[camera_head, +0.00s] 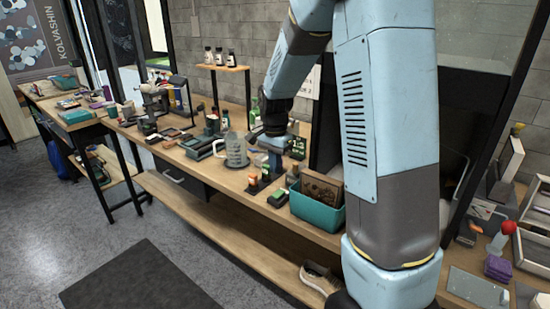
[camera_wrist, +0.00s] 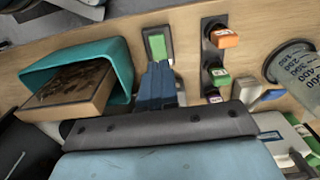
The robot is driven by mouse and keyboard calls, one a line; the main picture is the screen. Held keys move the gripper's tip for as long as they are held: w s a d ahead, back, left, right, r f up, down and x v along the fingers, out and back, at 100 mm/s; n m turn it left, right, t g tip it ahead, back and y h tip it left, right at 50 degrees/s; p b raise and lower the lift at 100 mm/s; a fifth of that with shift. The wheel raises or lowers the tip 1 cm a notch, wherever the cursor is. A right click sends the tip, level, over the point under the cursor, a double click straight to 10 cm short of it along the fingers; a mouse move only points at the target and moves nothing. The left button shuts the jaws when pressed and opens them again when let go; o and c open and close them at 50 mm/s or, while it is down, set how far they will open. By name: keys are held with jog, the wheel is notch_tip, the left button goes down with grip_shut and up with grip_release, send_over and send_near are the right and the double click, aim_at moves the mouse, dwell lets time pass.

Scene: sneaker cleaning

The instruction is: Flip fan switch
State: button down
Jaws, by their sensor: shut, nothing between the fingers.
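A dark box with a green top, which looks like a rocker switch, sits near the table's front edge in the head view (camera_head: 278,198) and in the wrist view (camera_wrist: 159,45). Beside it is a dark strip holding small orange (camera_wrist: 224,38), green (camera_wrist: 219,76) and purple-labelled blocks; I cannot tell which piece is the fan switch. My gripper (camera_wrist: 159,66) has its blue fingers shut together and empty, pointing down just behind the green-topped box. In the head view my gripper (camera_head: 275,168) is partly hidden by surrounding items. I cannot tell whether the fingertips touch anything.
A teal bin (camera_head: 318,212) holding a brown-faced board stands close on the right of the box. A clear measuring jug (camera_head: 236,150) stands to the left. Bottles crowd the back. The wooden table's front edge (camera_wrist: 185,20) is near.

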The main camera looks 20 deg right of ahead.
aim_at(275, 195)
notch_tip(275, 195, down, 9)
jog(key=shift+r, duration=0.1)
dwell(0.3)
